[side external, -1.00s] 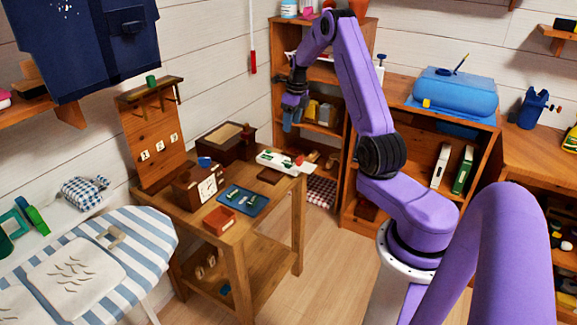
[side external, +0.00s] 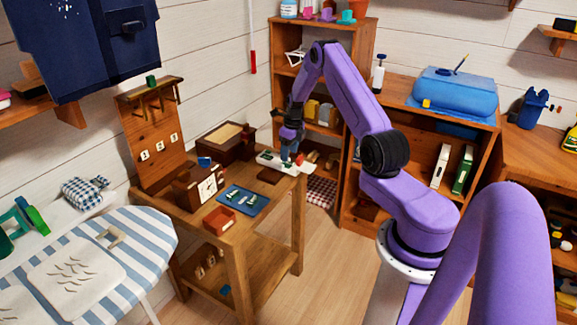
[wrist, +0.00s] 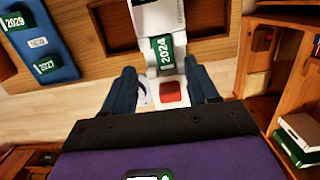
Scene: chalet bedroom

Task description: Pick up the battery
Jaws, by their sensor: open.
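My gripper (side external: 290,145) is open above the white tray (side external: 267,160) at the far right end of the wooden table. In the wrist view, my gripper (wrist: 160,72) has one finger on each side of a green block marked 2024 (wrist: 162,56). A red block (wrist: 170,92) lies just nearer the wrist. The fingers look empty. I cannot tell for certain which piece is the battery. Similar green pieces marked 2029 (wrist: 13,20) and 2027 (wrist: 47,65) lie on the blue tray (wrist: 65,72), which also shows in the side view (side external: 262,205).
The wooden table (side external: 272,230) also holds a clock (side external: 206,188), an orange-red box (side external: 219,221) and a brown box (side external: 226,145). A wooden shelf (side external: 365,50) stands behind my gripper. An ironing board (side external: 150,235) is at the left.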

